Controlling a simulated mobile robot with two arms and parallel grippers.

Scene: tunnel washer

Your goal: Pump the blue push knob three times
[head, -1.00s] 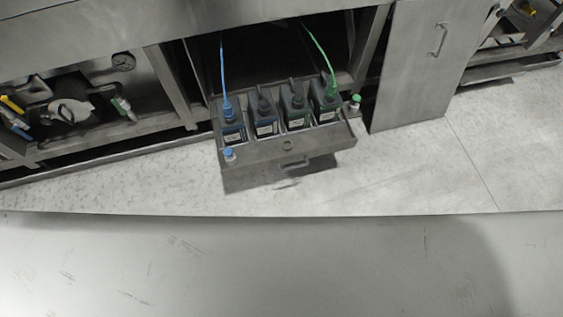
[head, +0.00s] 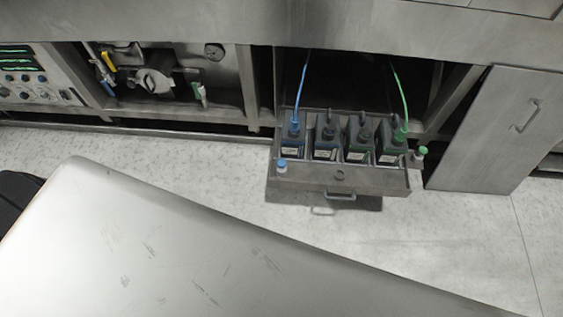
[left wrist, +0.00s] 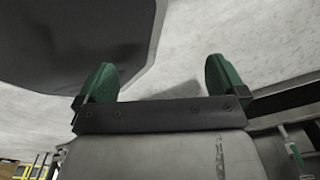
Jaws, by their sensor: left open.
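The blue push knob (head: 282,163) sits on a small pale base at the front left corner of the pulled-out drawer (head: 370,180) in the head view. A matching green knob (head: 422,150) is at the drawer's right side. My left gripper (left wrist: 160,82) shows in the left wrist view, with two green fingers spread wide and nothing between them. Neither gripper shows in the head view, and the blue knob is not seen in the left wrist view.
The drawer holds several dark bottles (head: 325,140), with a blue tube (head: 302,85) and a green tube (head: 399,90) rising from the outer ones. A cabinet door (head: 495,130) stands to the right. A control panel (head: 38,85) is far left.

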